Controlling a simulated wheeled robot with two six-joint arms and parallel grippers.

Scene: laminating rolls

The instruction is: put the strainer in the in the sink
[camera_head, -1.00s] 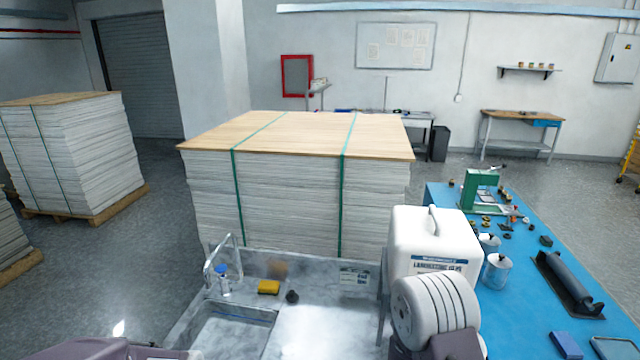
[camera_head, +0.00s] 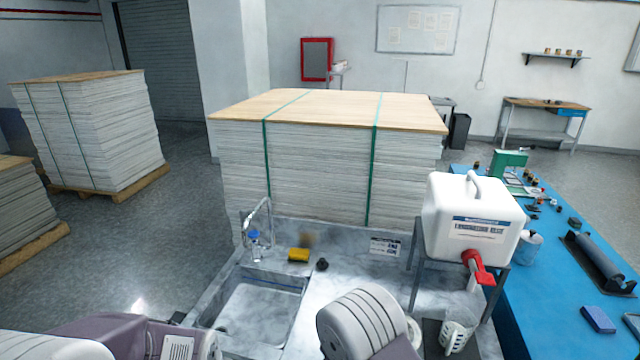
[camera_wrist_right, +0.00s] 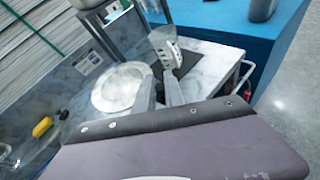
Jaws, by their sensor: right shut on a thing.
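The strainer appears to be the round pale metal disc (camera_wrist_right: 116,90) in the right wrist view, held over the grey marble counter. My right gripper (camera_wrist_right: 160,92) is shut on its near edge; the exact grip is hard to make out. In the head view a sliver of the pale disc (camera_head: 414,335) shows beside my right wrist, which hides the rest. The sink (camera_head: 250,308) is an empty rectangular basin in the counter, left of my right arm. My left arm enters at the lower left; its gripper is out of view.
A faucet (camera_head: 262,215) stands behind the sink, with a yellow sponge (camera_head: 299,255) and a small dark object (camera_head: 322,264) to its right. A white glue container (camera_head: 472,215) with a red tap stands on a frame above a clear beaker (camera_head: 457,318). Stacked sheets (camera_head: 320,160) stand behind.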

